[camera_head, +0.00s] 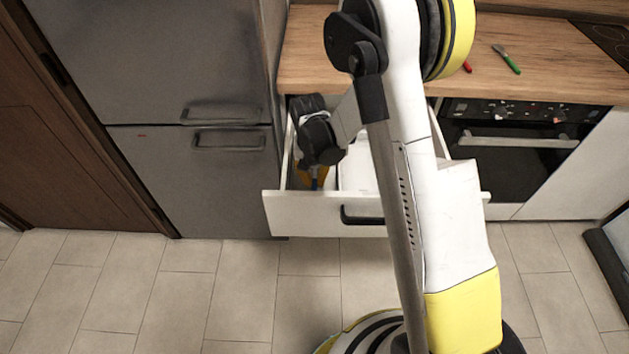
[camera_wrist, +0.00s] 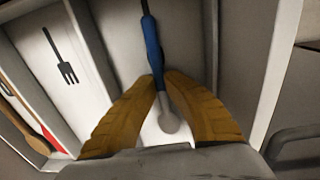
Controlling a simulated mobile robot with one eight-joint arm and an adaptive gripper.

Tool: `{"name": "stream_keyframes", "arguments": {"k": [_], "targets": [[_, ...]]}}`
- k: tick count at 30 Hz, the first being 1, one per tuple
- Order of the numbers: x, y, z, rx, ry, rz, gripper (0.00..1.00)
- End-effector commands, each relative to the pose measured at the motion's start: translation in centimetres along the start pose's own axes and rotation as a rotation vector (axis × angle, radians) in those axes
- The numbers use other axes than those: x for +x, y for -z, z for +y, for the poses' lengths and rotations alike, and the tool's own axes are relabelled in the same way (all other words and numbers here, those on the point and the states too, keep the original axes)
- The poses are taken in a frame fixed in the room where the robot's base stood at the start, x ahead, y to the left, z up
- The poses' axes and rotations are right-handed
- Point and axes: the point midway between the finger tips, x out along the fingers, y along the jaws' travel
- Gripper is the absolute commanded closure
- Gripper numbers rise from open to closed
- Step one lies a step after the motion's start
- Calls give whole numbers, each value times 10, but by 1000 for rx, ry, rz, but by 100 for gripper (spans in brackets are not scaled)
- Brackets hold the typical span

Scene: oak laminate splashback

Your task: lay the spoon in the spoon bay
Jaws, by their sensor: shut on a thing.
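The spoon (camera_wrist: 152,40) has a blue handle and a grey bowl. In the wrist view it lies lengthwise between the two orange-brown fingers of my gripper (camera_wrist: 161,84), which is shut on it near the lower handle.
Left of this bay, a white bay bears a black fork mark (camera_wrist: 62,60). Farther left lies a brown wooden-looking utensil (camera_wrist: 28,128). Thin walls divide the bays. A green-handled utensil (camera_head: 508,60) and a red-handled one (camera_head: 467,67) lie on the wooden counter (camera_head: 545,50).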

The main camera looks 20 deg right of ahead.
Motion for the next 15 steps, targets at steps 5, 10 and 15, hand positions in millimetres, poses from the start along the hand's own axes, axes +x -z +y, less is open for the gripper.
{"name": "stream_keyframes", "arguments": {"k": [5, 10, 15], "targets": [[2, 0, 0, 0, 0, 0, 77], [2, 0, 0, 0, 0, 0, 71], [0, 0, 0, 0, 0, 0, 71]]}}
